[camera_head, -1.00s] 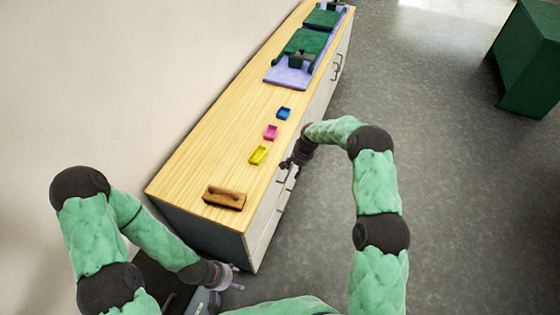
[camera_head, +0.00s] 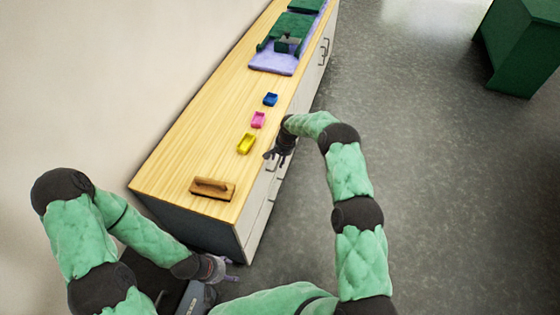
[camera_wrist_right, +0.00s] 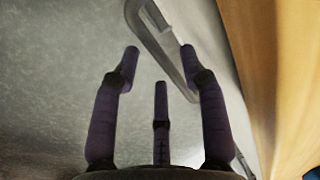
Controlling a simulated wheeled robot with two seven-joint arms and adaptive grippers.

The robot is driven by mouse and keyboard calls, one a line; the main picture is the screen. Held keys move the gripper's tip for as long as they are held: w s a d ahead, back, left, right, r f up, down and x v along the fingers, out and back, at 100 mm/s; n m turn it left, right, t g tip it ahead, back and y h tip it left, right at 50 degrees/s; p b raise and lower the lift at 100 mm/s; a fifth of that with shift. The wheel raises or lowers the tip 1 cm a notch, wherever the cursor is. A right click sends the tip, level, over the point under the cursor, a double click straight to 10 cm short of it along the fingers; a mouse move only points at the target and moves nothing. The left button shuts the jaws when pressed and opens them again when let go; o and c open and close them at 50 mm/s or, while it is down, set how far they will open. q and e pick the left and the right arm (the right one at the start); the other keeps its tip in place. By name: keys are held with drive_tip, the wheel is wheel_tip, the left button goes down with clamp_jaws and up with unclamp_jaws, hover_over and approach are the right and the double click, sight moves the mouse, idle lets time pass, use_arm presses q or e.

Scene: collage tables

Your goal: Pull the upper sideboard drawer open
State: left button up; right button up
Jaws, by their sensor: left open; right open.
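The sideboard (camera_head: 165,165) has a light wood top and a pale front with dark bar handles. Its near-end drawers look shut in the head view. My right gripper (camera_head: 272,156) is at the front edge of the top, close to the upper handle (camera_head: 272,168). In the right wrist view a grey curved handle (camera_wrist_right: 160,48) passes ahead of and partly between the spread fingers of the right gripper (camera_wrist_right: 160,58). The fingers are open, and I cannot tell whether they touch it. My left gripper (camera_head: 228,272) is open and empty beside the sideboard's near end.
A purple mat (camera_head: 272,65) with green items lies further back. The floor right of the sideboard is clear up to a green cabinet (camera_head: 520,50).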

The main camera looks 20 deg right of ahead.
drive_tip(key=shift+f, duration=0.25)
clamp_jaws()
drive_tip(key=s+d+p, duration=0.2)
drive_tip(key=s+d, duration=0.4)
drive_tip(key=d, duration=0.4)
drive_tip(key=s+d+p, duration=0.1)
drive_tip(key=s+d, duration=0.6)
drive_tip(key=d, duration=0.3)
drive_tip(key=shift+s+p, duration=0.25)
drive_tip(key=shift+p, duration=0.1)
